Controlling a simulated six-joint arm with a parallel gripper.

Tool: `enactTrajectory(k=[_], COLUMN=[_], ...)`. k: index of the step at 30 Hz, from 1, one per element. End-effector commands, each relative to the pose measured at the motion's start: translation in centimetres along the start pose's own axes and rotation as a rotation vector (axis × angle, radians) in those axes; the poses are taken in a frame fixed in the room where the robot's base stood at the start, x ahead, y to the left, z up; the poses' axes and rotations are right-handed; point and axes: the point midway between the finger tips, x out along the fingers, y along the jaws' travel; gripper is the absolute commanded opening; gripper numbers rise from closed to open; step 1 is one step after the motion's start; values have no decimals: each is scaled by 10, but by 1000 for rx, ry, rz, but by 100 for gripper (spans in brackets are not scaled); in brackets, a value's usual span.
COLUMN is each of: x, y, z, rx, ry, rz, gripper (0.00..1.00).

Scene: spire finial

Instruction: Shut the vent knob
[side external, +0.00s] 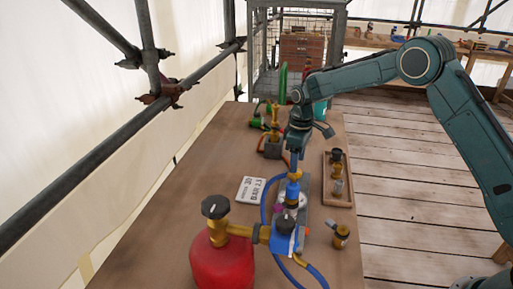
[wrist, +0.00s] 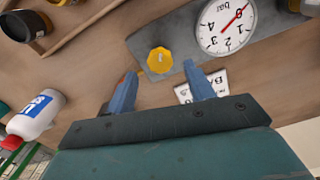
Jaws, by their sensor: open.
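A yellow faceted knob (wrist: 160,60) sits on a grey plate (wrist: 183,47) in the wrist view; it looks like the vent knob, but no label confirms this. In the side view a small yellow part (side external: 295,175) shows just below my gripper (side external: 297,158). In the wrist view my gripper (wrist: 160,71) is open, with its two blue fingers apart on either side of the knob's near edge. No contact with the knob is visible. A round white pressure gauge (wrist: 226,25) with a red needle lies to the right of the knob.
A red cylinder (side external: 221,264) with a black knob stands at the front. A blue hose (side external: 264,205) runs past the plate. A white card (side external: 251,189) lies to the left. A wooden tray (side external: 339,193) holds fittings. A white bottle (wrist: 35,114) with a red cap lies to the side.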

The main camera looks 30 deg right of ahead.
Motion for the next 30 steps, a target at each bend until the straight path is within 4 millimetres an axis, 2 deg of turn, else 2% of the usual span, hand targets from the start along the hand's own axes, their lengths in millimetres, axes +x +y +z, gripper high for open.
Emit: enactTrajectory(k=[3,9,20,23,27,30], x=[16,30,34,34,34,34], y=[0,0,0,0,0,0], z=[0,0,0,0,0,0], rx=[0,0,0,0,0,0], ry=[-2,-1,0,0,0,0], rz=[-1,0,0,0,0,0], gripper=[53,53,53,38,10,9])
